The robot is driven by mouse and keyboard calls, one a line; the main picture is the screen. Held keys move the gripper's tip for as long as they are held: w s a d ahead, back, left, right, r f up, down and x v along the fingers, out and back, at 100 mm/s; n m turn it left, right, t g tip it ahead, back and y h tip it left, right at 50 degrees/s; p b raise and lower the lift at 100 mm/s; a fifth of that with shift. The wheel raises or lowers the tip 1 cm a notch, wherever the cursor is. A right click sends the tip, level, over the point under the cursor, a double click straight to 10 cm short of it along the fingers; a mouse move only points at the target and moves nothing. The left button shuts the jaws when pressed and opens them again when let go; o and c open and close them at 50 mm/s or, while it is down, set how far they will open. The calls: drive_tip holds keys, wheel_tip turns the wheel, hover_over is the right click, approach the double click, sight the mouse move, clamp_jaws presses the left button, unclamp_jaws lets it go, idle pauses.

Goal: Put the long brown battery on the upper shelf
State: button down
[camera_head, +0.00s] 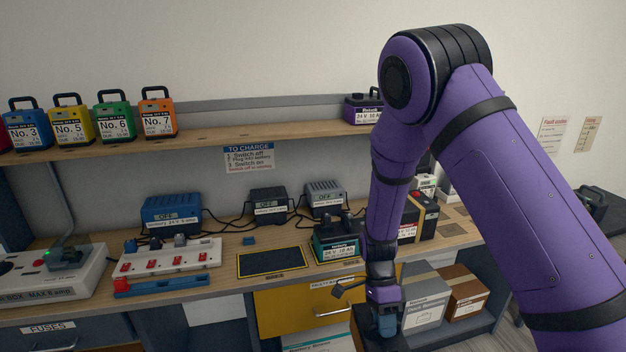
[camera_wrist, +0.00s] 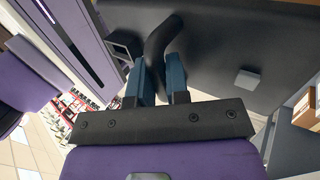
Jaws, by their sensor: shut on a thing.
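My gripper (camera_head: 388,322) is low in front of the bench, at the lower middle of the head view. In the wrist view its blue fingers (camera_wrist: 162,80) are shut on the black curved handle of a large dark battery (camera_wrist: 225,55). I take this for the long brown battery; its colour reads as very dark, and no label shows. In the head view only part of its dark top (camera_head: 363,328) shows beside and below the gripper; the rest is cut off. The upper shelf (camera_head: 250,131) is a wooden board on the back wall, above and behind the gripper.
Several coloured batteries, including orange No. 7 (camera_head: 158,115), stand at the shelf's left; a purple one (camera_head: 362,106) stands farther right. The shelf between is clear. The bench holds chargers (camera_head: 172,215), a green battery (camera_head: 337,238) and a bare black mat (camera_head: 270,262). Cardboard boxes (camera_head: 465,290) sit low right.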

drive_tip(key=w+d+n+t+h, duration=0.5)
drive_tip(key=w+d+n+t, duration=0.1)
drive_tip(key=w+d+n, duration=0.8)
drive_tip(key=shift+d+f+n+t+h, duration=0.2)
drive_tip(key=shift+f+n+t+h, duration=0.2)
drive_tip(key=shift+n, duration=0.8)
